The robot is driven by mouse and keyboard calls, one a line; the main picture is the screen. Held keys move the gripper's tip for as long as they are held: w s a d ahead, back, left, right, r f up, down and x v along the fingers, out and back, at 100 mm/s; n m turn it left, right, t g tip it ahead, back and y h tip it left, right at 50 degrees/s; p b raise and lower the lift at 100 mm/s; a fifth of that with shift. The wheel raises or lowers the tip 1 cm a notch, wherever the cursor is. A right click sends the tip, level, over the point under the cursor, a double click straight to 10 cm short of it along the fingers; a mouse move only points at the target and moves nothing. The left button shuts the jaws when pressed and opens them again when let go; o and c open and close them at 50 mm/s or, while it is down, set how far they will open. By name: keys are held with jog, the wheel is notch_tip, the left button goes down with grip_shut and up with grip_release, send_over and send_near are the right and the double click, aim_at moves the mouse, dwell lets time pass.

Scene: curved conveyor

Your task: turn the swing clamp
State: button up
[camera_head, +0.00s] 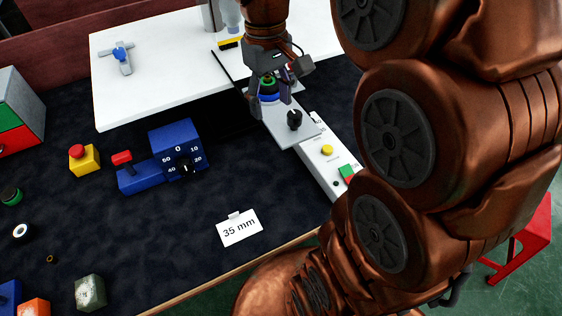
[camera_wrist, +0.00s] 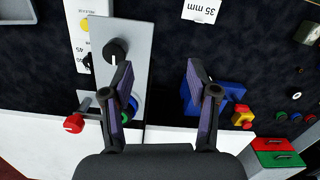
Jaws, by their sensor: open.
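No part is plainly marked as the swing clamp. A grey crossed-bar piece with a blue knob (camera_head: 121,55) lies on the white board at the upper left and may be it. A grey plate (camera_head: 283,130) carries a black knob (camera_head: 294,120) and a round green and blue part (camera_head: 268,84). My gripper (camera_head: 270,101) is over this plate. In the wrist view my open gripper (camera_wrist: 158,75) has nothing held; its left finger overlaps the plate (camera_wrist: 128,28) beside the black knob (camera_wrist: 115,52) and partly hides the green and blue part.
A red-ended lever (camera_wrist: 74,124) stands left of the fingers. A blue dial box (camera_head: 178,145), a yellow box with a red button (camera_head: 83,157) and a "35 mm" card (camera_head: 239,229) sit on the dark mat. Open mat lies between them.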

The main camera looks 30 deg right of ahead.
jog(key=s+a+f, duration=0.2)
jog(key=s, duration=0.3)
jog(key=s+a+f+p, duration=0.1)
jog(key=s+a+f, duration=0.1)
jog(key=s, duration=0.4)
jog(key=shift+a+f+m+g, duration=0.3)
jog(key=shift+f+m, duration=0.1)
jog(key=shift+f, duration=0.3)
